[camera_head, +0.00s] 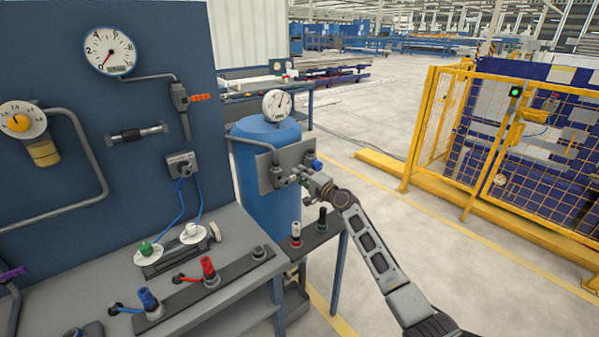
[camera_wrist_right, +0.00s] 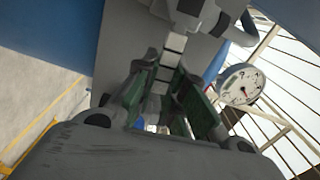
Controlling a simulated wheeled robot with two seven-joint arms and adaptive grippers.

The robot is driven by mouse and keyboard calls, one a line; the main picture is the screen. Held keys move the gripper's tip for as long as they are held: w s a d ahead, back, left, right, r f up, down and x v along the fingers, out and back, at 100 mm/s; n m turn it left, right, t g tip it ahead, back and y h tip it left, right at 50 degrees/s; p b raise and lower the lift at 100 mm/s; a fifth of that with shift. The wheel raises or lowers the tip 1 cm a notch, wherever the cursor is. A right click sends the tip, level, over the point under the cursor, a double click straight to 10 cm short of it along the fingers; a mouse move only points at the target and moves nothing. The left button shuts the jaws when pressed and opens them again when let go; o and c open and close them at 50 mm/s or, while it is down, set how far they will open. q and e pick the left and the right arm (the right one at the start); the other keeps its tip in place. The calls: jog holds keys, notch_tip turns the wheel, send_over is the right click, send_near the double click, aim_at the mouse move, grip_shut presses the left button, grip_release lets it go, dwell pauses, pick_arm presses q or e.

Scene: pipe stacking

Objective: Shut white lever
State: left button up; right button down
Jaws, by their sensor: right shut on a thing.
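My right gripper (camera_head: 303,179) is at the grey plate (camera_head: 266,172) in front of the blue tank, beside the valve fittings there. In the right wrist view its green-padded fingers (camera_wrist_right: 163,88) are closed around a pale, segmented strip, which appears to be the white lever (camera_wrist_right: 173,55). The lever runs from the fittings on the plate down between the fingers. In the head view the gripper mostly hides the lever, so its exact angle is hard to tell. My left gripper is not in view.
The blue tank (camera_head: 251,189) carries a round gauge (camera_head: 277,105), close to the right gripper. A blue knob (camera_head: 316,164) sits just above the gripper. A small shelf (camera_head: 312,241) with red and green connectors stands below.

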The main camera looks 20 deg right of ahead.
jog(key=shift+f+m, duration=0.4)
jog(key=shift+m, duration=0.2)
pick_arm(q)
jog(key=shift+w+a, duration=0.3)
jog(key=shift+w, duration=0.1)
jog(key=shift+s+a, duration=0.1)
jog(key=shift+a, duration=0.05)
pick_arm(e)
jog(key=c, duration=1.5)
grip_release()
jog(key=shift+f, duration=0.1)
jog(key=shift+o, duration=0.2)
jog(key=shift+s+d, duration=0.1)
jog(key=v, duration=1.1)
jog(key=shift+s, duration=0.35)
jog(key=shift+d, duration=0.1)
